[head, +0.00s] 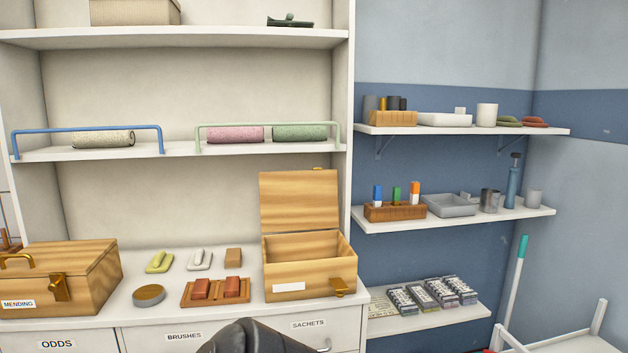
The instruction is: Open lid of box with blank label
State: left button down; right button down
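The wooden box with a blank white label (289,287) stands at the right end of the counter. Its lid (299,203) stands up at the back, so the box is open and its inside (305,247) looks empty. A brass latch (340,288) hangs on its front right. A dark rounded part, which looks like one of my arm links, rises at the bottom edge in front of the counter. No gripper fingers show in the head view.
A shut wooden box labelled MENDING (65,280) stands at left. Between the boxes lie a wooden tray with reddish blocks (215,291), a round tin (149,295) and small brushes. Drawers are below; shelves with goods are above and at right.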

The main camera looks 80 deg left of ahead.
aim_at(296, 201)
jog(key=u, duration=2.6)
